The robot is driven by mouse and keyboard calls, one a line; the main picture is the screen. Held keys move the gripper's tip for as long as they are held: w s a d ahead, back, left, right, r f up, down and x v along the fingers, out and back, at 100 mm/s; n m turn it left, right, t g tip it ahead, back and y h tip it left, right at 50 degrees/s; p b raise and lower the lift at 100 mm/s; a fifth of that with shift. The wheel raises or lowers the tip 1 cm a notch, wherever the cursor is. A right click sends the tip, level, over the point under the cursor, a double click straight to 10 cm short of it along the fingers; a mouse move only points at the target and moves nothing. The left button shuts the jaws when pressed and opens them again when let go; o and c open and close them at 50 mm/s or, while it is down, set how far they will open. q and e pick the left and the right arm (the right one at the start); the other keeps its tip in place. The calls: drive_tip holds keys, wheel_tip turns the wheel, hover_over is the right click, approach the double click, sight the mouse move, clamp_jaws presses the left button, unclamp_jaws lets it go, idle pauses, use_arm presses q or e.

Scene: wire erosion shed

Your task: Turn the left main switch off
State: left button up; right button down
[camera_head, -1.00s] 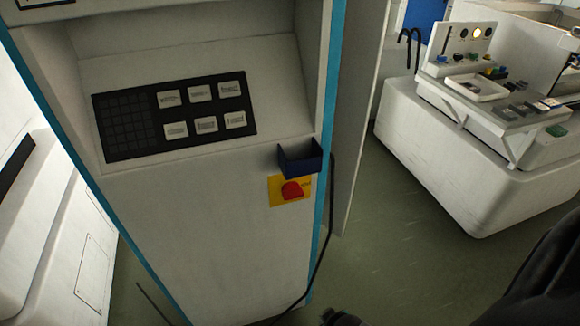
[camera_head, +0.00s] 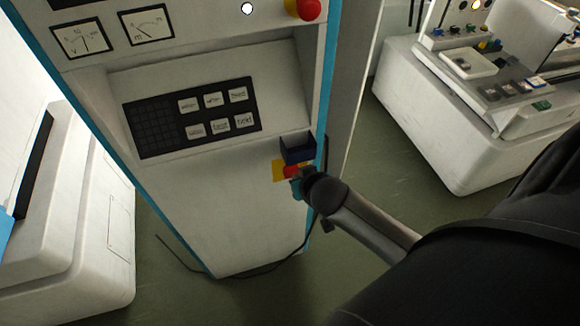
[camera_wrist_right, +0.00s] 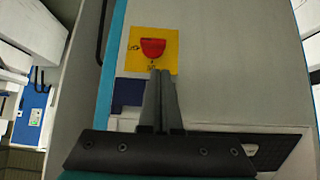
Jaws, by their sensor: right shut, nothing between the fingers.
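The main switch is a red knob (camera_head: 290,171) on a yellow plate (camera_head: 279,172), on the front of the white cabinet (camera_head: 215,225), below a small dark blue box. It also shows in the right wrist view as a red knob (camera_wrist_right: 153,46) on its yellow plate (camera_wrist_right: 169,37). My right gripper (camera_head: 297,180) is at the switch and covers part of it in the head view. In the wrist view its fingers (camera_wrist_right: 160,75) are shut together and empty, tips at the plate's edge beside the knob. I cannot tell whether they touch. My left gripper is not in view.
The dark blue box (camera_head: 298,149) juts out just above the switch. A black keypad panel (camera_head: 190,117) and a red emergency button (camera_head: 309,9) are higher on the cabinet. A white machine (camera_head: 440,120) stands at the right, with green floor (camera_head: 375,170) between.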

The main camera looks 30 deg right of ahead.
drive_tip(key=shift+f, duration=0.1)
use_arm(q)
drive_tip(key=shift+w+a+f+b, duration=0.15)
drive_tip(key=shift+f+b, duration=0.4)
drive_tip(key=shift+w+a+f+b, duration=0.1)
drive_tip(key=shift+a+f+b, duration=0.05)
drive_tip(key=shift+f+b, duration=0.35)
use_arm(e)
approach(287, 171)
drive_tip(key=shift+x, duration=2.85)
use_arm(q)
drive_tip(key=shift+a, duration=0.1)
use_arm(e)
drive_tip(key=shift+a+h, duration=0.25)
drive_tip(key=shift+h, duration=0.05)
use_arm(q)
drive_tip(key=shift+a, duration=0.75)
use_arm(e)
drive_tip(key=shift+d+f+n, duration=0.1)
drive_tip(key=shift+n, duration=0.2)
